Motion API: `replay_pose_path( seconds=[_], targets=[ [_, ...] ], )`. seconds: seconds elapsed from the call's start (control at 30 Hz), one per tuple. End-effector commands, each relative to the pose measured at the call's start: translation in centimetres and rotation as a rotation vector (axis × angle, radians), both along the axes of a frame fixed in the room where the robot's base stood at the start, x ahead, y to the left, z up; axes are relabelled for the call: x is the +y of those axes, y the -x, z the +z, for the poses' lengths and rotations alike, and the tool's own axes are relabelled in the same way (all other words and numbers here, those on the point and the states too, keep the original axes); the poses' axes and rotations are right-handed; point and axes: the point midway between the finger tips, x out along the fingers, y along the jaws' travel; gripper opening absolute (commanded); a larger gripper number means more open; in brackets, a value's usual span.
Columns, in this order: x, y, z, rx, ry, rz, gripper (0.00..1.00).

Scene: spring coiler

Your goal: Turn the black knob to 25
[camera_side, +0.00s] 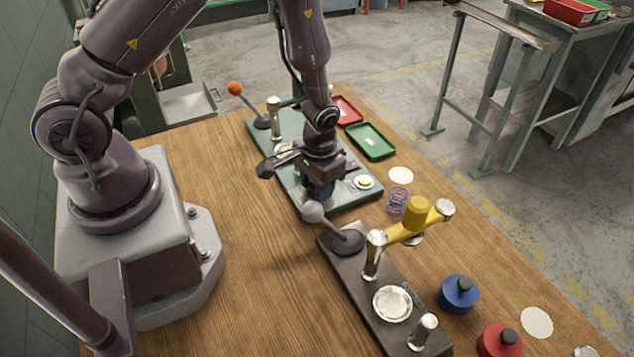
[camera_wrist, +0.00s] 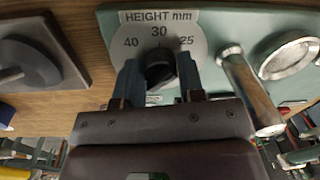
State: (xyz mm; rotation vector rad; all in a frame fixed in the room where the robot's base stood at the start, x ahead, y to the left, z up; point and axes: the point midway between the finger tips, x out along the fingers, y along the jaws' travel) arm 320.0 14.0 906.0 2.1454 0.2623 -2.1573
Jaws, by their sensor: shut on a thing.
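The black knob (camera_wrist: 159,71) sits on a round grey dial (camera_wrist: 140,23) marked "HEIGHT mm", with 40 at left, 30 at top and 25 at right in the wrist view. My gripper (camera_wrist: 157,74) is shut on the knob, one finger on each side. The knob's pointer cannot be read clearly. In the side view my gripper (camera_side: 318,192) is down at the near end of the green machine base (camera_side: 315,212), and it hides the knob and dial there.
The green base carries a yellow button (camera_side: 364,182) and an orange-ball lever (camera_side: 235,89). A dark press with a grey-ball lever (camera_side: 313,211) and yellow arm (camera_side: 410,228) stands close by. A blue spring (camera_side: 398,202) and red and green trays (camera_side: 371,141) are nearby.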

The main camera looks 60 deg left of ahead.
Motion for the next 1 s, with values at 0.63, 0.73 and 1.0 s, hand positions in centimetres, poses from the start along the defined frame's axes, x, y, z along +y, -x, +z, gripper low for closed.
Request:
replay_pose_path(
  seconds=[0.63, 0.73, 1.0],
  targets=[
    [-0.1, -0.1, 0.1, -0.003, 0.001, -0.005, 0.61],
    [-0.1, -0.1, 0.1, -0.002, 0.001, -0.004, 0.61],
    [-0.2, -0.1, 2.7, -0.005, 0.001, -0.004, 0.61]
  ],
)
